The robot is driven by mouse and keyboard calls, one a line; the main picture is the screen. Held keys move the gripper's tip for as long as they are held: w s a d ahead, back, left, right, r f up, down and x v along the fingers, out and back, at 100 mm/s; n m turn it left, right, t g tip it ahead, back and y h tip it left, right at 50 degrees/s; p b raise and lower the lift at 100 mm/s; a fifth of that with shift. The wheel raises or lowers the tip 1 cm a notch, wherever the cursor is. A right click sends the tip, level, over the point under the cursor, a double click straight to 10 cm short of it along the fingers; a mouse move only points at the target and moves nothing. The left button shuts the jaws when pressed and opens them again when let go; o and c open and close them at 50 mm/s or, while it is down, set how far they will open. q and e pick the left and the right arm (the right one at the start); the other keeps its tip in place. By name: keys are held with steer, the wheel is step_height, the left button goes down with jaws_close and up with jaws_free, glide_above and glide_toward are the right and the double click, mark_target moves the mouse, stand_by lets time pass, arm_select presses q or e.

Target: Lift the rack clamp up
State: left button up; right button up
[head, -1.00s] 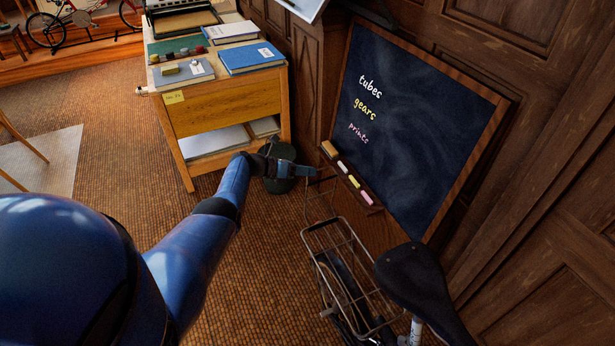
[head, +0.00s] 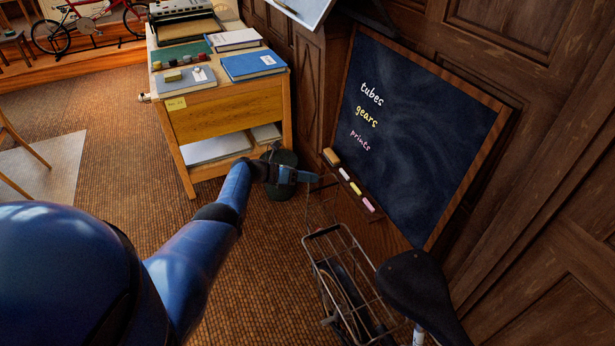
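The rack clamp (head: 308,212) is a thin wire loop at the far end of the bicycle's wire rear rack (head: 346,262). It stands raised, well away from the rack's flat top. My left gripper (head: 314,178) reaches in from the left, and its fingertips are at the clamp's upper end. The fingers are small and dark here, so I cannot tell whether they are closed around the wire. My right gripper is out of view.
The black bicycle saddle (head: 424,292) is right of the rack. A chalkboard (head: 420,140) with a chalk ledge leans against the wood panelling behind it. A wooden desk (head: 228,112) with books and a dark bin (head: 284,160) stand at the back left. The tiled floor in front is open.

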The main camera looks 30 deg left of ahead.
arm_select(q)
steer(key=p+v, duration=0.3)
steer(key=v, duration=0.8)
stand_by(0.6)
